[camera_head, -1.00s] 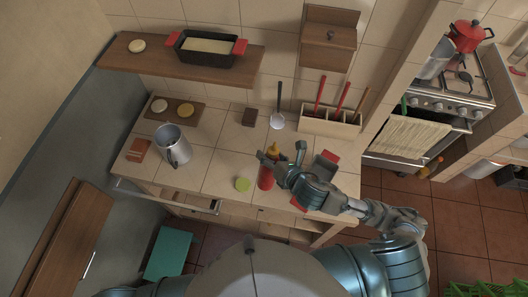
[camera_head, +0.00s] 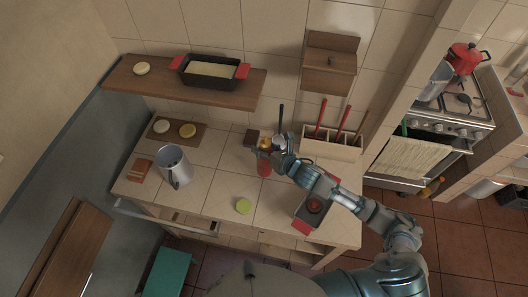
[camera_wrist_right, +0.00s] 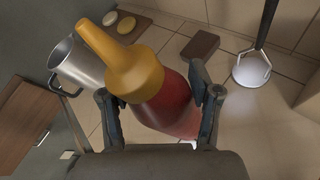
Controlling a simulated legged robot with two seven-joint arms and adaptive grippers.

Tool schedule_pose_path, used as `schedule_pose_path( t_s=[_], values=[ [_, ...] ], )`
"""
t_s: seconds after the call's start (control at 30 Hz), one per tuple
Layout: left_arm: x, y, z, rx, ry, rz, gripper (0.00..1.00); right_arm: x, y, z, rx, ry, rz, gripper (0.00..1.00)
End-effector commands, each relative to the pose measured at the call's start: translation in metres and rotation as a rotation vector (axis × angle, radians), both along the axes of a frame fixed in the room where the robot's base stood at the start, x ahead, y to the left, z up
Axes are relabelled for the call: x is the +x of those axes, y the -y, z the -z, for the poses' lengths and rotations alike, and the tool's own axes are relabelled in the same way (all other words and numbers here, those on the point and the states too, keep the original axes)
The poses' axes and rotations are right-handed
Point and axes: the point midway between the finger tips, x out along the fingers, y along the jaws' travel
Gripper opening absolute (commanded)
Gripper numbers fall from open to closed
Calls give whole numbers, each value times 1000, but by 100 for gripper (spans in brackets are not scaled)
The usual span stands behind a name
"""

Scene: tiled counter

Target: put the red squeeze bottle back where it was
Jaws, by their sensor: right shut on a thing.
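The red squeeze bottle (camera_head: 264,166) with its yellow nozzle cap is above or on the back middle of the tiled counter. It fills the middle of the right wrist view (camera_wrist_right: 165,105), tilted there, with a finger on each side. My right gripper (camera_head: 273,150) is shut on the bottle. I cannot tell whether the bottle's base touches the counter. My left gripper is not in view.
A metal pitcher (camera_head: 174,166) stands to the left, and a green lid (camera_head: 243,206) lies in front. A wooden utensil rack (camera_head: 331,146) is at the right. A dark pan with red handles (camera_head: 313,208) sits near the front right.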

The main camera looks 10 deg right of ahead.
Motion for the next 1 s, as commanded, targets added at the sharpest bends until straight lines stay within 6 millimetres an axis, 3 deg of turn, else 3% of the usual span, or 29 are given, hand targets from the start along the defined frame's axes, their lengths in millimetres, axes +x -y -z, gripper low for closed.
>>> schedule_pose_path(
  t_s=[0.13, 0.33, 0.53, 0.57, 0.63, 1.0],
  values=[
    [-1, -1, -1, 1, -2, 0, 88, 4, -1, 6, 3, -2, -1, 18],
    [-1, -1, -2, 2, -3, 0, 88, 4, -1, 34, 4, -2, -1, 18],
    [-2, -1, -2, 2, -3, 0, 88, 4, 0, 37, 0, -3, -1, 18],
    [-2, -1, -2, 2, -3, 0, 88, 4, 0, 38, -1, -5, -1, 70],
    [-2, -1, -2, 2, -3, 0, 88, 4, 0, 38, -1, -5, -1, 87],
    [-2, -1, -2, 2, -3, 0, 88, 2, 1, 36, 0, -2, 0, 89]
  ],
)
